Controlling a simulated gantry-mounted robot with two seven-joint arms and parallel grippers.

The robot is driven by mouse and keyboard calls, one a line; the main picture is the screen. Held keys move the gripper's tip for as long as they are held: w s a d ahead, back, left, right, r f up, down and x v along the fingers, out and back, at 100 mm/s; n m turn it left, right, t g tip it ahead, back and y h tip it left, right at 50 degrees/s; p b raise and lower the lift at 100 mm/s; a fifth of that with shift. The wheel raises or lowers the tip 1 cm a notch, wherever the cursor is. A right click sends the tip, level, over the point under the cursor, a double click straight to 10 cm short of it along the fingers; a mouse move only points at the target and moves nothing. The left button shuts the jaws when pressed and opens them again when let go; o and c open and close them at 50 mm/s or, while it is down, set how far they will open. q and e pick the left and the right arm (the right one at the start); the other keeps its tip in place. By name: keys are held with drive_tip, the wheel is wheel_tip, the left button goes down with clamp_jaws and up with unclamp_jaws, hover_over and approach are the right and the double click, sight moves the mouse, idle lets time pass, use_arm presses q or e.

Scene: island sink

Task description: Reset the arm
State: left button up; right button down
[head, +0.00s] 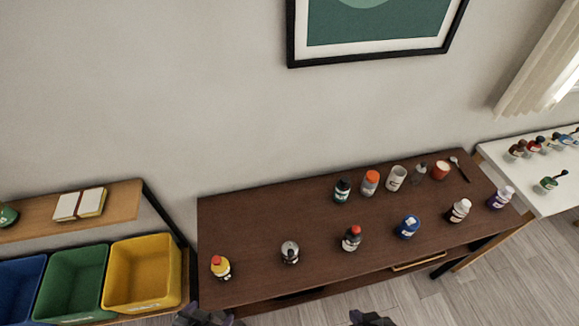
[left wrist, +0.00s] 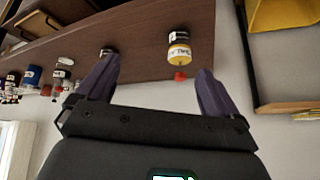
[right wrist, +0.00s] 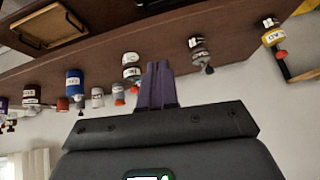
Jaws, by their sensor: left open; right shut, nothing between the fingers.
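My left gripper (head: 205,318) shows at the bottom edge of the head view, in front of the brown table (head: 265,212). In the left wrist view its two purple fingers (left wrist: 155,92) are spread apart with nothing held between them. A yellow bottle with a red cap (left wrist: 179,48) appears beyond the fingers there. My right gripper (head: 372,319) is at the bottom edge of the head view, to the right. In the right wrist view its purple fingers (right wrist: 160,85) are together and empty. Both grippers are apart from the bottles.
The table carries several bottles and jars, including a yellow one (head: 220,268), a grey one (head: 290,252) and a blue one (head: 407,227). Blue, green and yellow bins (head: 143,238) stand at the left. A white table (head: 537,190) is at the right.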

use_arm(q)
drive_tip(key=s+a+r+n+g+y, duration=0.1)
drive_tip(key=s+a+r+g, duration=0.15)
drive_tip(key=s, duration=0.25)
use_arm(e)
drive_tip(key=s+d+g+h, duration=0.2)
drive_tip(key=s+d+g, duration=0.1)
drive_tip(key=s+d, duration=0.25)
use_arm(q)
wheel_tip(320, 180, up, 18)
drive_tip(key=p, duration=1.9)
drive_tip(key=shift+d, duration=0.25)
use_arm(e)
wheel_tip(320, 180, up, 20)
drive_tip(key=shift+w+f, duration=0.2)
drive_tip(key=shift+w, duration=0.25)
